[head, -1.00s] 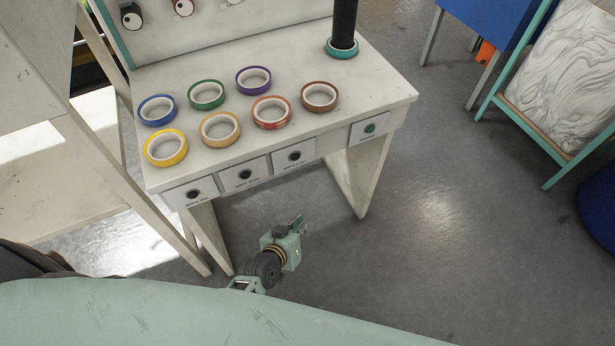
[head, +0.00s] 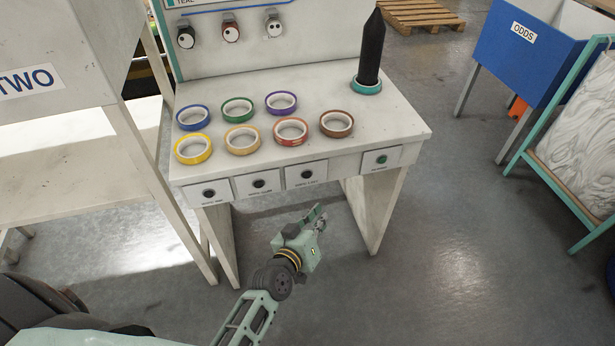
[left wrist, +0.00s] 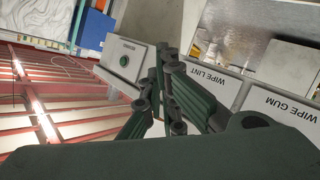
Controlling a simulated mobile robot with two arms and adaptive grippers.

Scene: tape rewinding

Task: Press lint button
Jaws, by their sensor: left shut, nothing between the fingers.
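The lint button (head: 306,174) is a dark round knob on the third white panel from the left on the bench front. Its label is too small to read in the head view. In the left wrist view the label WIPE LINT (left wrist: 208,76) shows right of the fingers, while its knob is hidden. My left gripper (head: 319,217) is shut and empty, in front of and below that panel, apart from it in the head view. Its dark fingers (left wrist: 165,85) fill the middle of the left wrist view. My right gripper is not in view.
Beside the lint panel are the gum knob (head: 260,184), another dark knob (head: 209,193) and a green button (head: 381,159). Several tape rolls and a black post (head: 371,50) stand on the benchtop (head: 395,118). A shelving unit (head: 60,140) is at left.

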